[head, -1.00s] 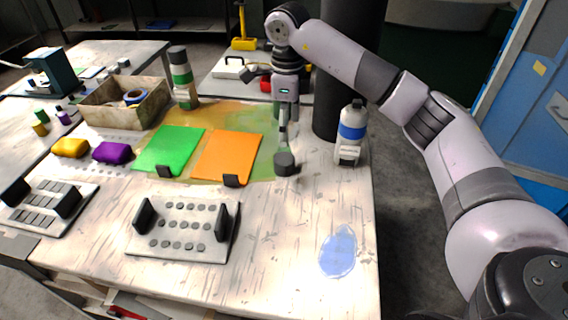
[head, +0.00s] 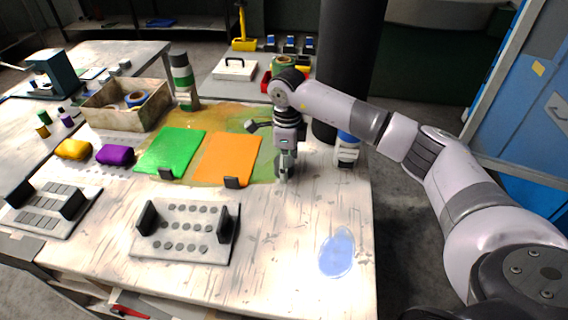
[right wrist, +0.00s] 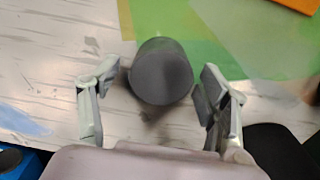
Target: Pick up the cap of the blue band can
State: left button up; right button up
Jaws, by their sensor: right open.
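The blue band can (head: 347,148) stands upright near the back right edge of the table, partly hidden by my right arm. A dark grey round cap (right wrist: 161,72) shows in the right wrist view between the two fingers of my right gripper (right wrist: 158,100). The fingers are open, with a gap to the cap on each side. In the head view my right gripper (head: 285,172) points down close to the table, left of the can, and mostly hides the cap. My left gripper is not in view.
A green band can (head: 184,82) stands by an open box (head: 125,103) at the back left. A green sheet (head: 171,150) and an orange sheet (head: 227,157) lie left of my gripper. A peg rack (head: 186,232) and a blue puddle (head: 337,252) are nearer the front.

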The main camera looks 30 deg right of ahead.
jog(key=shift+c, duration=0.6)
jog(key=c, duration=0.8)
jog(key=shift+o, duration=0.2)
jog(key=shift+r, duration=0.1)
